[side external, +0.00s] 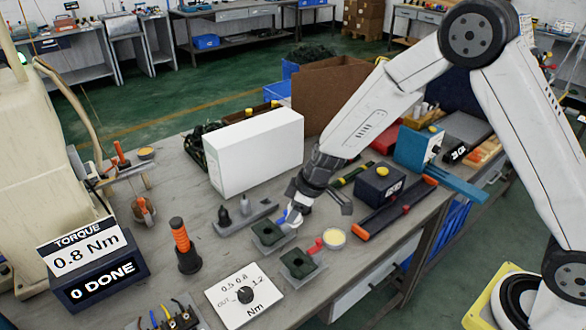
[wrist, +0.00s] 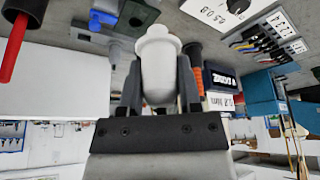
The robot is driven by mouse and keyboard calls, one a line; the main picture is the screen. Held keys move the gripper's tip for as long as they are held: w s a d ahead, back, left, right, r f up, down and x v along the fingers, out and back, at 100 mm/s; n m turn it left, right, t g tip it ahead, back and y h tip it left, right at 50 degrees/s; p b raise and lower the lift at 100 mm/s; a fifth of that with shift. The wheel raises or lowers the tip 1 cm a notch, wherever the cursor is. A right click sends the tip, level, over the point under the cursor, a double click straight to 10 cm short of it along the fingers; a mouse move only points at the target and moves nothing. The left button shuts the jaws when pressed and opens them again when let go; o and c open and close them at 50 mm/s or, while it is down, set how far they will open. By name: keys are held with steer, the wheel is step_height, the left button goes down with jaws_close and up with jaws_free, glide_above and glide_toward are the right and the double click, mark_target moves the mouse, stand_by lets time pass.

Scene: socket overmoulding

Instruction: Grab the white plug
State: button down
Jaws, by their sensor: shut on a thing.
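The white plug (wrist: 160,68) is between the two dark fingers of my gripper (wrist: 158,88) in the wrist view, with its narrow flanged end pointing away from the palm. The fingers are shut on its sides. In the side view my gripper (side external: 298,206) is low over the workbench, above and beside a grey fixture with a dark green recess (side external: 268,233). A small white part of the plug shows at the fingers there, close to a blue piece (side external: 283,215). I cannot tell whether the plug touches the fixture or the bench.
A second green-recessed fixture (side external: 299,263), a red piece (side external: 315,246) and a yellow-topped round tin (side external: 334,237) are near. A grey holder with dark pegs (side external: 245,215) stands to the left. A large white box (side external: 255,155) stands behind; an orange-handled tool (side external: 183,246) is front left.

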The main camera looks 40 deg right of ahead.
steer(key=shift+s+d+r, duration=0.1)
steer(key=shift+s+r, duration=0.2)
steer(key=shift+s, duration=0.35)
steer(key=shift+s+d+r, duration=0.1)
steer(key=shift+s+r, duration=0.2)
steer(key=shift+s, duration=0.4)
steer(key=shift+s+d+r, duration=0.1)
steer(key=shift+s+r, duration=0.2)
steer(key=shift+s, duration=0.35)
steer(key=shift+w, duration=0.15)
